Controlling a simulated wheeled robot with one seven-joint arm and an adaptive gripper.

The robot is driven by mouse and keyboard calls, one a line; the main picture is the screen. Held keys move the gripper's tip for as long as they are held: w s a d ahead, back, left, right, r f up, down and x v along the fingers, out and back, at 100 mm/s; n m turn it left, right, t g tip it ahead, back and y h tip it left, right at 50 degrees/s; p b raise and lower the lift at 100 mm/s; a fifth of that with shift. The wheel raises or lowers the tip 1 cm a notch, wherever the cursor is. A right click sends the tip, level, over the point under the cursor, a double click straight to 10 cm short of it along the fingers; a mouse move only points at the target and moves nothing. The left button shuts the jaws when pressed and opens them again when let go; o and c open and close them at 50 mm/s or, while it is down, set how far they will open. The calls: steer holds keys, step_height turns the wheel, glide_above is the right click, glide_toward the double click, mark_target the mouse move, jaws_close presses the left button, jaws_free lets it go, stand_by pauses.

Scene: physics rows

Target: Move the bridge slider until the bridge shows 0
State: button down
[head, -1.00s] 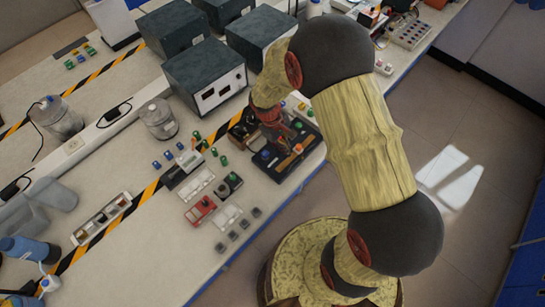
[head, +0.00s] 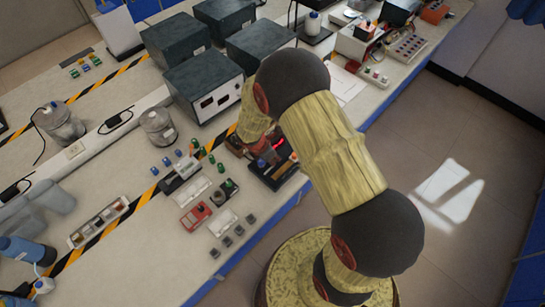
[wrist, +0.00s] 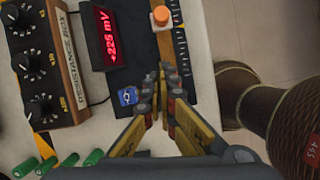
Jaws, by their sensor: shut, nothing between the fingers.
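The bridge is a black base (wrist: 144,30) with a red-lit display (wrist: 106,38) reading +225 mV in the wrist view. An orange round knob (wrist: 162,15), apparently the slider, sits near the top edge, beside a strip with tick marks (wrist: 181,50). My gripper (wrist: 160,72) is shut and empty. In that picture its fingertips lie below the orange knob, apart from it, over the black base; their height above it is unclear. In the head view my arm partly covers the bridge (head: 285,172), and my gripper is mostly hidden.
A wooden resistance box (wrist: 52,62) with several black dials stands left of the display. A blue terminal (wrist: 128,96) is close to my fingers. Green cylinders (wrist: 48,166) lie lower left. The bench's edge and floor are to the right.

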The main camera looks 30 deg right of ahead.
steer(key=x, duration=0.5)
steer(key=shift+f+b, duration=0.2)
steer(key=shift+b, duration=0.1)
steer(key=d, duration=0.3)
steer(key=shift+w+d+r, duration=0.15)
steer(key=shift+w+r, duration=0.15)
steer(key=shift+w, duration=0.05)
steer(key=shift+d, duration=0.3)
steer(key=shift+w, duration=0.1)
steer(key=shift+w+d, duration=0.1)
steer(key=shift+d, duration=0.5)
steer(key=shift+a, duration=0.15)
